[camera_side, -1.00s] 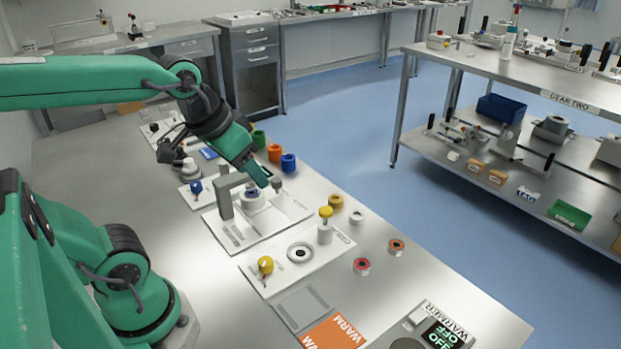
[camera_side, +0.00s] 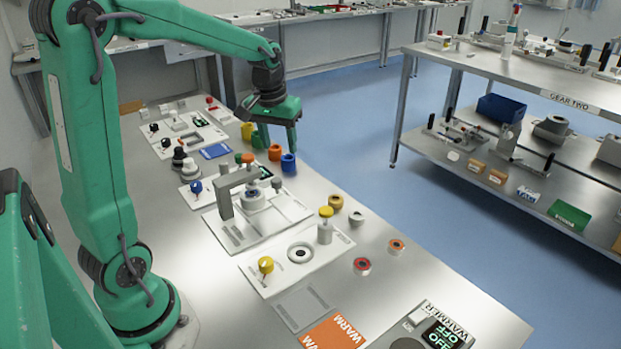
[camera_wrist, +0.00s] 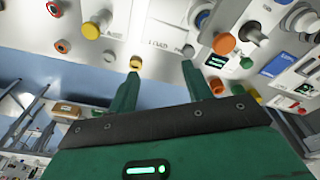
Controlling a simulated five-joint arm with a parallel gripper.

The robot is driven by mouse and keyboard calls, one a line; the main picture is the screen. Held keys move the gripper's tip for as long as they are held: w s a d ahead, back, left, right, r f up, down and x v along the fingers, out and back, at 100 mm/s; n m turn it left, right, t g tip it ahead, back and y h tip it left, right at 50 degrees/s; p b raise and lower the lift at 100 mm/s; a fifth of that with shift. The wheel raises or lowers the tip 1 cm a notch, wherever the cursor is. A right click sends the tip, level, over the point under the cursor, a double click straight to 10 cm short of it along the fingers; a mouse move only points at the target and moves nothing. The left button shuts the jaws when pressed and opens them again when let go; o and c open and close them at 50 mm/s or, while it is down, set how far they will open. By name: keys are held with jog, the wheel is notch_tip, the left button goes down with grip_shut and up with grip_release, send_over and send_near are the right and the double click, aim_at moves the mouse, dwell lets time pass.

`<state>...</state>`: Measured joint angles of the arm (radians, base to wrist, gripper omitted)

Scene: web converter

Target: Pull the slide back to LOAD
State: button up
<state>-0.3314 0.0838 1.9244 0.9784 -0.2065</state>
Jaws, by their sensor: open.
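The slide station is a white plate (camera_side: 292,212) with a grey arch (camera_side: 225,200) over it. A pale round carriage (camera_side: 254,199) sits beneath the arch's end, and a small grey knob (camera_side: 277,184) stands beside it. In the wrist view, a label (camera_wrist: 158,43) that seems to read LOAD lies on the white plate, with a grey knob (camera_wrist: 188,51) near one fingertip. My gripper (camera_side: 280,146) is above and behind the station, pointing down beside the coloured rings. In the wrist view my gripper (camera_wrist: 162,72) is open, with nothing between its fingers.
Orange (camera_side: 274,152) and blue (camera_side: 289,163) rings stand close to my gripper at the table's far edge. A yellow-topped post (camera_side: 325,228) and a white ring (camera_side: 300,252) are on the nearer plate. Loose rings lie right of it. The front left tabletop is clear.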

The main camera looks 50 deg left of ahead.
aim_at(276, 180)
jog(key=w+a+f+n, duration=0.1)
jog(key=a+f, duration=0.2)
jog(key=w+a+f+n+g, duration=0.1)
jog(key=a+f, duration=0.1)
jog(key=a, duration=0.1)
jog(key=w+a+f, duration=0.2)
jog(key=a+f, duration=0.1)
jog(key=shift+a+f+n+g+h, duration=0.15)
jog(key=shift+f+n+g+h, duration=0.15)
jog(key=shift+n+g, duration=0.1)
jog(key=shift+f, duration=3.9)
grip_shut()
jog(key=shift+w+d, duration=0.1)
jog(key=shift+d, duration=4)
